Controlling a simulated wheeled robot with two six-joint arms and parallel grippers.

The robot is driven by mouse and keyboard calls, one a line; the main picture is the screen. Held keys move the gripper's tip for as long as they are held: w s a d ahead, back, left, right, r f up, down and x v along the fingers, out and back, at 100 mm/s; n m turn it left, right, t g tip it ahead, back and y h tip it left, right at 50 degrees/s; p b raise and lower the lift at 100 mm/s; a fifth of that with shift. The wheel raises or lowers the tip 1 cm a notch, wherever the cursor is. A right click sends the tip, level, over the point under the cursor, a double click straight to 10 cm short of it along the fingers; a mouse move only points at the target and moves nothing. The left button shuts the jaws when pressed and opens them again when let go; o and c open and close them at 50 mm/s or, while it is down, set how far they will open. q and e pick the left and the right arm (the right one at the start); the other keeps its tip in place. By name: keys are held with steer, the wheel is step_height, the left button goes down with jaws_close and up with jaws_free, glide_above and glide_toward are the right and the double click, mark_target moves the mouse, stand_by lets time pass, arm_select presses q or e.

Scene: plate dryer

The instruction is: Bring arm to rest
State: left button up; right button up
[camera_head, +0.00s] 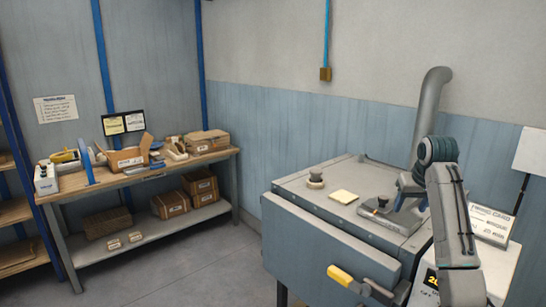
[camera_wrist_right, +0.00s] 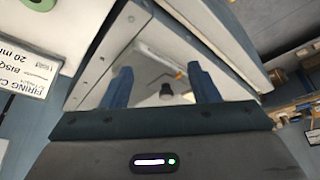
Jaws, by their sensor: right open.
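The plate dryer is a grey-blue cabinet (camera_head: 325,238) with a flat top, at the centre right of the head view. My right arm comes in from the right, and its gripper (camera_head: 408,194) is over the right part of the top. A small dark knob (camera_head: 382,202) on a flat metal piece sits just left of the gripper. In the right wrist view my right gripper (camera_wrist_right: 163,82) has its two blue fingers apart. A dark knob (camera_wrist_right: 167,93) shows between and beyond them; I see nothing held. My left gripper is not in view.
A yellow-gripped handle (camera_head: 341,276) sticks out in front. A grey pipe (camera_head: 430,105) rises behind. A workbench (camera_head: 130,178) with boxes stands left; floor between is clear.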

steer(key=s+a+f, duration=0.2)
steer(key=s+f, duration=0.3)
steer(key=f, duration=0.4)
steer(key=s+a+f+n, duration=0.1)
steer(key=s+f, duration=0.4)
steer(key=f, duration=0.3)
steer(key=s+a+f, duration=0.2)
steer(key=s+f, duration=0.3)
steer(key=f, duration=0.4)
steer(key=s+a+f, duration=0.2)
steer(key=s, duration=0.9)
steer(key=s+a+f, duration=0.1)
steer(key=s+f, duration=0.1)
steer(key=s, duration=0.9)
steer(key=s+a+f, duration=0.2)
steer(key=s+f, duration=0.1)
steer(key=s, duration=0.8)
step_height(320, 180, down, 38)
steer(key=d+g+b, duration=0.2)
steer(key=d+b, duration=0.1)
steer(key=b, duration=0.4)
arm_select(q)
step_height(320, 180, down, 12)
steer(key=b, duration=0.5)
arm_select(e)
steer(key=s+f+g, duration=0.1)
steer(key=s+f, duration=1.7)
steer(key=f, duration=0.5)
steer(key=shift+s+d, duration=0.25)
steer(key=shift+d, duration=0.15)
